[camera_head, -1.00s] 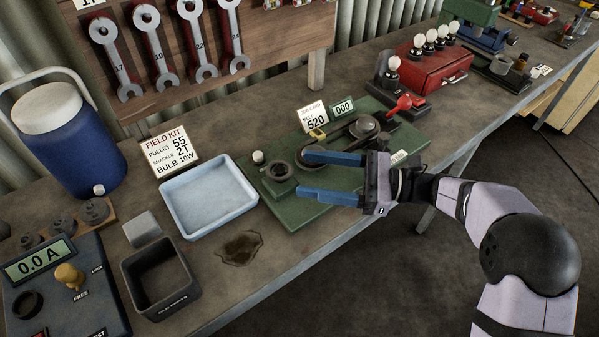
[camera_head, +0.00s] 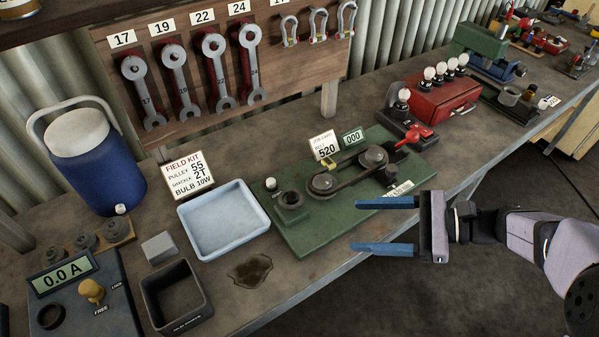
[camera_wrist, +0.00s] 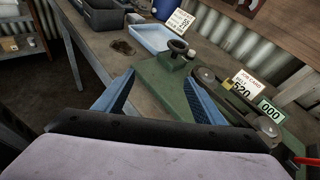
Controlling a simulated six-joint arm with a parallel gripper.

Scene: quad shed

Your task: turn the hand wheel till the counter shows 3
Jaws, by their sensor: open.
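A green base plate (camera_head: 328,228) on the bench carries two dark pulleys, left (camera_head: 322,184) and right (camera_head: 374,157), with a dark belt running between them. A dark ring-shaped wheel (camera_head: 291,199), seemingly the hand wheel, sits at the plate's left end, with a white knob (camera_head: 271,184) beside it. It also shows in the wrist view (camera_wrist: 178,46). The counter (camera_head: 352,137) behind the pulleys reads 000. My gripper (camera_head: 387,225) is open and empty, its blue fingers pointing left, apart from the wheel and right of it, around the plate's front edge.
A job card (camera_head: 325,146) reading belt 520 stands behind the pulleys. A red-handled switch (camera_head: 414,134) is at the plate's back right, near a red box (camera_head: 436,98) with bulbs. A pale blue tray (camera_head: 262,228) lies left of the plate.

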